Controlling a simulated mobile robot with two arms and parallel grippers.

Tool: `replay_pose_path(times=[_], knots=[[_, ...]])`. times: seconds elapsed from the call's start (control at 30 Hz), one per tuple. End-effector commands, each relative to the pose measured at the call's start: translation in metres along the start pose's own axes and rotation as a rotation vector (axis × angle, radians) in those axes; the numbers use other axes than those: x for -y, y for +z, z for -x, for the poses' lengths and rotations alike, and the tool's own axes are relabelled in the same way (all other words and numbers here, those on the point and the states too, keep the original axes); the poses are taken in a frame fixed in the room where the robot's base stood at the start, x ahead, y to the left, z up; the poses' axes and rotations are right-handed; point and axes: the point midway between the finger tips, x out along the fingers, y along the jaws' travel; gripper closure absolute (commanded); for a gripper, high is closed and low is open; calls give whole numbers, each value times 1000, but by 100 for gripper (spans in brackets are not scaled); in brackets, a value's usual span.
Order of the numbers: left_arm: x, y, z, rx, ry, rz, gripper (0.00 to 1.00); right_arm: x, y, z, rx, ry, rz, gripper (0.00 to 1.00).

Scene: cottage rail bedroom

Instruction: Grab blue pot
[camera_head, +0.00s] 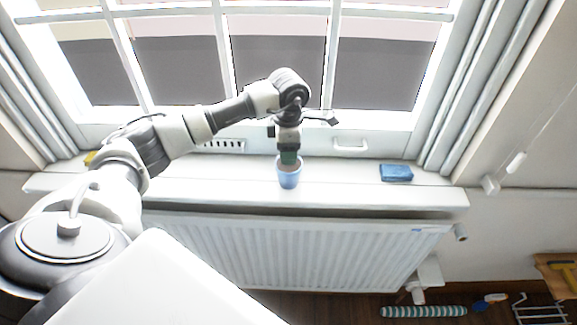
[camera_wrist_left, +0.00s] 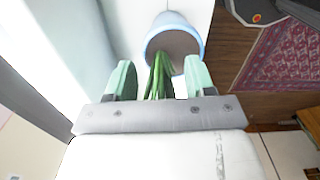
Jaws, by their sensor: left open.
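The blue pot (camera_head: 289,177) stands upright on the white windowsill (camera_head: 240,190), near its middle. In the left wrist view the pot (camera_wrist_left: 176,22) shows its light blue rim, with a green plant (camera_wrist_left: 160,78) reaching from it toward the gripper. My left gripper (camera_head: 289,158) is right above the pot in the head view. In the left wrist view its two pale green fingers (camera_wrist_left: 159,78) are apart, with the leaves between them and the pot's rim beyond the fingertips. My right gripper is not in view.
A blue box-like item (camera_head: 396,172) lies on the sill to the right. The window and its handle (camera_head: 350,145) are close behind the pot. A white radiator (camera_head: 300,250) is below the sill. A striped roll (camera_head: 423,311) lies on the floor. The sill between pot and blue item is clear.

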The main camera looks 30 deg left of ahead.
Motion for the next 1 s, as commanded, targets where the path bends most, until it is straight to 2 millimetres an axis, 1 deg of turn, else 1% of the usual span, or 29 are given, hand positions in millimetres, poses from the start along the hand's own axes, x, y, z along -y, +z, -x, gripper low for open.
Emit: replay_pose_path(times=[0.13, 0.17, 0.5, 0.87, 1.0], knots=[[0, 0, 0, 0, 0, 0, 46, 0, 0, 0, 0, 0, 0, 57], [0, 0, 0, 0, 0, 0, 48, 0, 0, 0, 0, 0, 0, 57], [0, 0, 0, 0, -1, 0, 100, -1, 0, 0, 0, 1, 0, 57], [0, 1, 1, 2, 0, 0, 100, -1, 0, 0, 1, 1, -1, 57], [-1, 1, 4, 3, 1, 0, 100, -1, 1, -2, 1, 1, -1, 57]])
